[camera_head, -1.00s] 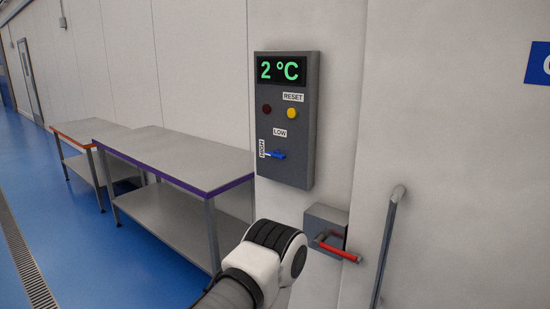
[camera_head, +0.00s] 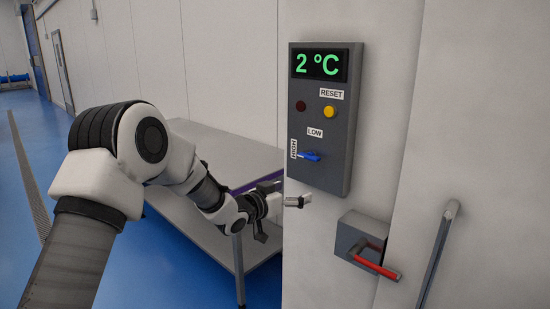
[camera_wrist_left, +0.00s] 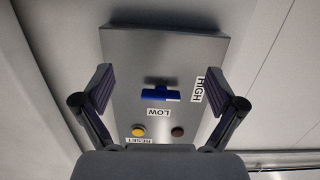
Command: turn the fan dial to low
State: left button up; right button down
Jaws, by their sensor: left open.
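The blue fan dial (camera_head: 309,156) sits low on a grey wall panel (camera_head: 340,178). LOW is above it and HIGH to its left; its long side lies sideways, in line with HIGH. In the left wrist view the panel appears upside down, with the dial (camera_wrist_left: 161,94) between the two spread fingers and apart from both. My left gripper (camera_head: 280,210) is open and empty, below and slightly left of the dial in the head view. My right gripper is not in view.
The panel also has a 2 °C display (camera_head: 320,64), a dark red lamp (camera_head: 301,106) and a yellow RESET button (camera_head: 330,112). A red-handled latch (camera_head: 375,264) and a vertical bar (camera_head: 438,252) are at the lower right. A metal table (camera_head: 215,147) stands left, behind my arm.

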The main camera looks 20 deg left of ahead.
pick_arm(q)
jog(key=t, duration=0.1)
send_near(306, 157)
jog(key=w, duration=0.3)
jog(key=p+x, duration=0.1)
jog(key=x, duration=0.2)
jog(key=d+p+x, duration=0.1)
jog(key=p+x, duration=0.1)
jog(key=x, duration=0.2)
jog(key=shift+s, duration=0.1)
jog(key=shift+w+d, duration=0.15)
jog(key=shift+w, duration=0.2)
jog(key=c, duration=1.1)
